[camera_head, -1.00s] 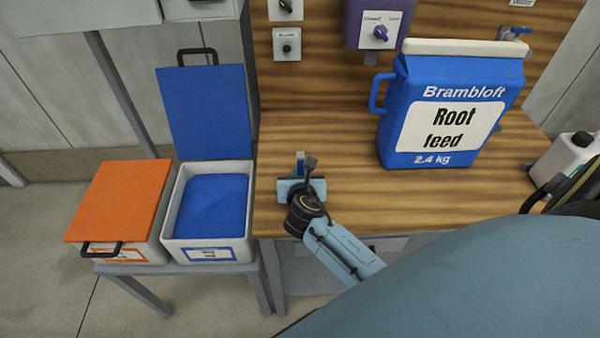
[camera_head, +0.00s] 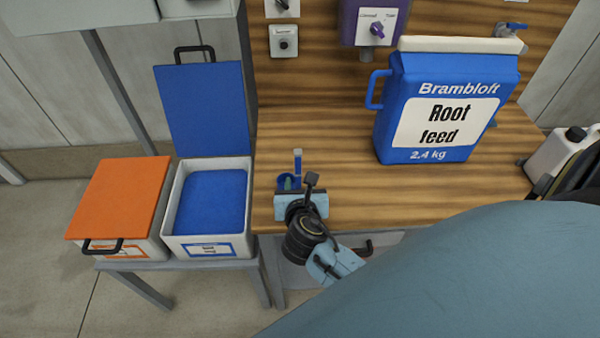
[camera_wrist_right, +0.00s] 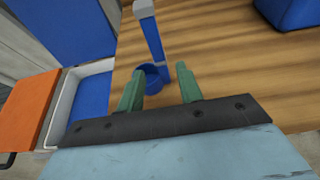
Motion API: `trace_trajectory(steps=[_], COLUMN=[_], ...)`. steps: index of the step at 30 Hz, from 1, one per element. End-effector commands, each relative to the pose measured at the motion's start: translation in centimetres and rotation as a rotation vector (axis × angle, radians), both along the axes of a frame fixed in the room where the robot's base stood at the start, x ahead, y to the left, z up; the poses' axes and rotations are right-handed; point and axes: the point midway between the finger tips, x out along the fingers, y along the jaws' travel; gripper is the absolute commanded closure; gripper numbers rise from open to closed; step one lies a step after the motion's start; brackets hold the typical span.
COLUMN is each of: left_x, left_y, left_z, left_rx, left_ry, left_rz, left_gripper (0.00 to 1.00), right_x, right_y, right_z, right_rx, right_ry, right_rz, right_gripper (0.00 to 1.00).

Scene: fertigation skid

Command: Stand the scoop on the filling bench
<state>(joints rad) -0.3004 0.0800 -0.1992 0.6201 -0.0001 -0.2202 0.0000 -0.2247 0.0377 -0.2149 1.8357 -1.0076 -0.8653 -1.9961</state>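The blue scoop (camera_head: 297,160) stands on the filling bench (camera_head: 345,190) near its left front edge. Its handle points up, with a grey end in the right wrist view, where its round blue bowl (camera_wrist_right: 153,76) rests on the wood. My right gripper (camera_head: 290,184) is at the bench's front edge, on the near side of the scoop. In the right wrist view its two green fingers (camera_wrist_right: 160,70) are spread apart with nothing gripped between them, and the scoop shows just beyond their tips. My left gripper is not in view.
A blue Root feed container (camera_head: 440,110) stands at the back of the bench. Left of the bench are an open bin (camera_head: 248,225) of blue material and an orange-lidded bin (camera_head: 120,195). A white jug (camera_head: 560,160) is at the right. The bench middle is clear.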

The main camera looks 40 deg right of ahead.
Motion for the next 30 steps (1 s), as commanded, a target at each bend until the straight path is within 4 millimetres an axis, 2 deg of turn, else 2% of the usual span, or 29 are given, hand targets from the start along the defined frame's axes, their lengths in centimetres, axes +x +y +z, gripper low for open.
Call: trace_trajectory(steps=[3, 7, 26, 30], left_x=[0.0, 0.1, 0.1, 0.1], left_y=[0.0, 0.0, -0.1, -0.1], left_z=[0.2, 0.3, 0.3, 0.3], left_rx=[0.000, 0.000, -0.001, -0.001], left_ry=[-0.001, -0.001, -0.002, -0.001], left_rz=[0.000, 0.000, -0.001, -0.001], left_gripper=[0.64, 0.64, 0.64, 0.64], right_x=[-1.6, -2.6, -2.9, -3.7], right_y=[1.0, 1.5, 1.7, 1.2], right_z=[0.8, 1.3, 1.4, 1.2], right_rx=[0.002, 0.001, 0.004, 0.120], right_ry=[0.001, 0.000, -0.001, -0.029], right_rz=[0.000, 0.000, -0.004, -0.070], right_gripper=[0.64, 0.64, 0.64, 0.64])
